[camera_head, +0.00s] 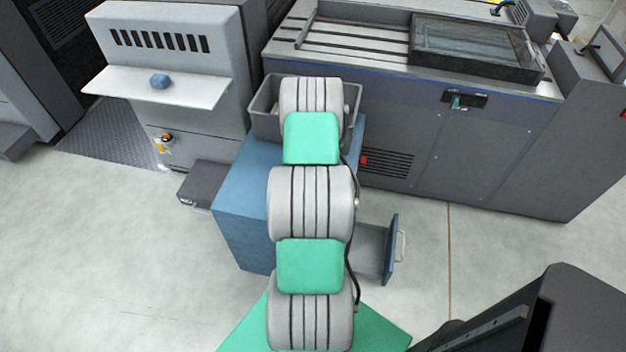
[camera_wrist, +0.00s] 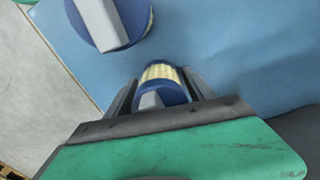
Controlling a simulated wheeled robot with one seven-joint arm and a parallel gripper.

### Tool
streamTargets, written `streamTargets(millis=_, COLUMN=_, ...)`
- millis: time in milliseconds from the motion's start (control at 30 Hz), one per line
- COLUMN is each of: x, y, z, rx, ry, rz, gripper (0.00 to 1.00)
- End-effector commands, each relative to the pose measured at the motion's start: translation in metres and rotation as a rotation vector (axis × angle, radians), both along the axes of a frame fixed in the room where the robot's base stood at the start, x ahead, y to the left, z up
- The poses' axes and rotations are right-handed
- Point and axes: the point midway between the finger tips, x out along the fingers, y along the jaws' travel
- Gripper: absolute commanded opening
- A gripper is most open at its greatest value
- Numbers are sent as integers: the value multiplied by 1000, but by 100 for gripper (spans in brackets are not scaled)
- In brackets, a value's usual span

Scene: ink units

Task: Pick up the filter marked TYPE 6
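In the wrist view, a small filter (camera_wrist: 160,73) with cream pleats, a blue cap and a grey grip lies between the two fingers of my gripper (camera_wrist: 162,85). The fingers flank it closely; whether they press on it I cannot tell. A larger filter (camera_wrist: 110,22) with a blue cap, a grey grip and cream pleats stands at the upper left, apart from the gripper and cut by the frame's top edge. No TYPE marking is readable on either filter. In the head view my arm hides the gripper and both filters.
A blue cabinet (camera_head: 240,200) with an open drawer (camera_head: 391,252) stands under my arm; its blue top (camera_wrist: 230,40) fills much of the wrist view. A grey bin (camera_head: 262,112) sits behind. A grey machine with a shelf (camera_head: 200,92) holding a blue object (camera_head: 159,81) stands left.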

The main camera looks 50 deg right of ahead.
Motion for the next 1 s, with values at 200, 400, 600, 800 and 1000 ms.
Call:
streamTargets(millis=200, x=0, y=0, z=0, rx=0, ry=0, rz=0, gripper=43)
streamTargets(millis=400, x=0, y=0, z=0, rx=0, ry=0, rz=0, gripper=27)
streamTargets(millis=600, x=0, y=0, z=0, rx=0, ry=0, rz=0, gripper=11)
streamTargets(millis=800, x=0, y=0, z=1, rx=-1, ry=0, rz=0, gripper=6)
streamTargets(millis=1000, x=1, y=-1, z=7, rx=-3, ry=-2, rz=0, gripper=6)
